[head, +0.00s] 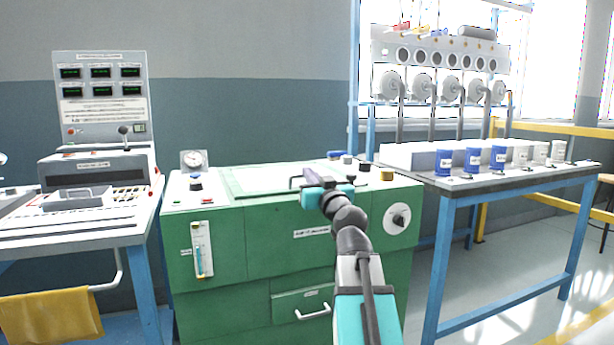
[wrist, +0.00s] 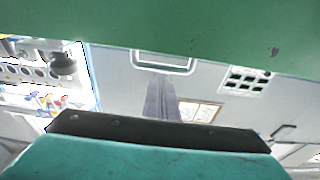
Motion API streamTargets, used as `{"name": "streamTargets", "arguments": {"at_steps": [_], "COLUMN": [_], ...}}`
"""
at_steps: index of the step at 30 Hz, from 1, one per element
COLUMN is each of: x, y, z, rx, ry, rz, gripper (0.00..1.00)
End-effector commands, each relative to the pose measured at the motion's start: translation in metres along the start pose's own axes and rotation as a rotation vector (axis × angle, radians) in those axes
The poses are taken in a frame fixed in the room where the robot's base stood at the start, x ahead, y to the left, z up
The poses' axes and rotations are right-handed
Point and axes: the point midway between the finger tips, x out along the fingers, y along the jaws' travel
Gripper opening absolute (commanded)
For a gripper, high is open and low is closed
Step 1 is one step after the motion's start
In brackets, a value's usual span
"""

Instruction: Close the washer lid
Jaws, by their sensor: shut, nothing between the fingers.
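The green washer (head: 220,240) stands in the middle of the head view. Its lid (head: 255,180) is a pale green panel on top, and it looks flat or nearly flat; a small gap cannot be ruled out. My gripper (head: 310,178) is shut and empty at the lid's front right edge, close to the handle; contact cannot be told. In the wrist view, my grey fingers (wrist: 160,98) are together below a green surface (wrist: 170,22), with a pale loop (wrist: 163,62) beyond their tips.
Knobs and a gauge (head: 194,160) stand on the washer top around the lid. A control console (head: 95,180) is on a bench at left. A blue-legged table (head: 500,184) with several cups stands close at right. Floor shows further right.

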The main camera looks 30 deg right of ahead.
Motion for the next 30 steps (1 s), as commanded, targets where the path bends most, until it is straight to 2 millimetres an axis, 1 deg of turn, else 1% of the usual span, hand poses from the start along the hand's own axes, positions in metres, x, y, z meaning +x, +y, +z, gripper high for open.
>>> {"name": "streamTargets", "arguments": {"at_steps": [1, 11, 14, 17, 21, 30], "x": [-0.003, -0.002, 0.000, 0.001, 0.002, 0.000], "y": [-0.001, -0.002, -0.002, -0.003, -0.005, -0.005], "z": [0.021, 0.019, 0.014, 0.004, -0.015, -0.046], "rx": [-0.010, -0.010, -0.009, -0.007, -0.006, -0.003], "ry": [-0.037, -0.037, -0.035, -0.029, -0.018, 0.003], "rz": [-0.011, -0.013, -0.013, -0.013, -0.012, -0.004], "gripper": [0.00, 0.00, 0.00, 0.00, 0.00, 0.00]}}
